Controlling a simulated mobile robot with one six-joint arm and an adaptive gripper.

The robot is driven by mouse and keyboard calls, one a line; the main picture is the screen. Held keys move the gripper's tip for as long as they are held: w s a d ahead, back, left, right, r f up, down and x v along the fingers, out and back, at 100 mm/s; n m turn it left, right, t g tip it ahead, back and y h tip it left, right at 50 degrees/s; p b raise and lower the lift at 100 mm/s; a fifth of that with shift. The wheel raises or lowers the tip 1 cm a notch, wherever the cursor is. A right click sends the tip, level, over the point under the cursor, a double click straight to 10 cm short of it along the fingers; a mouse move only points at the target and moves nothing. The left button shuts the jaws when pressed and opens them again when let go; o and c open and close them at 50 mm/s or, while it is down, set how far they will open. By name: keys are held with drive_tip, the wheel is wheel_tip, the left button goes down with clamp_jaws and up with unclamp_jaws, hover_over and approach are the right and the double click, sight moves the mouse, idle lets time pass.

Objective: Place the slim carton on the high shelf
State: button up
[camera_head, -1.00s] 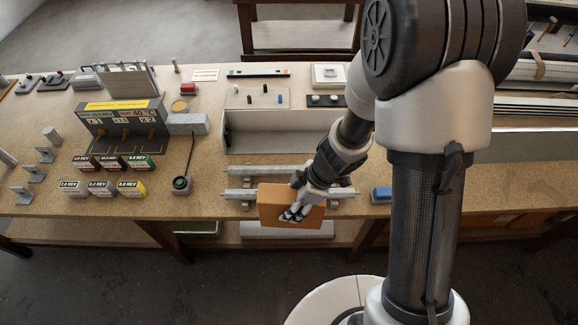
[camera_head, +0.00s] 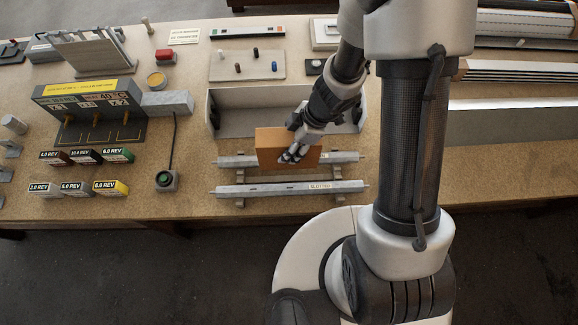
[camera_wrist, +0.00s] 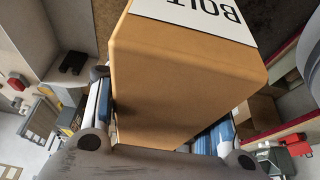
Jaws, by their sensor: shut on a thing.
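The slim carton (camera_head: 272,148) is an orange-brown box. My gripper (camera_head: 293,153) is shut on it and holds it upright over the rear metal rail, in front of the grey trough. In the wrist view the carton (camera_wrist: 180,80) fills the middle, with a white label reading "BOLT" at its top. The gripper fingers (camera_wrist: 155,128) lie on either side of its near end. I cannot make out with certainty which surface is the high shelf.
Two metal rails (camera_head: 290,188), one marked "SLOTTED", lie at the bench's front edge. A grey trough (camera_head: 260,110) stands behind them. Several labelled small boxes (camera_head: 75,187) and a dark gauge block (camera_head: 90,110) stand to the left. Long profiles (camera_head: 530,70) lie at the right.

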wheel_tip(320, 180, down, 14)
drive_tip(key=b, duration=0.7)
drive_tip(key=shift+r, duration=0.15)
drive_tip(key=shift+w, duration=0.1)
drive_tip(key=shift+f, duration=0.6)
drive_tip(key=o, duration=1.4)
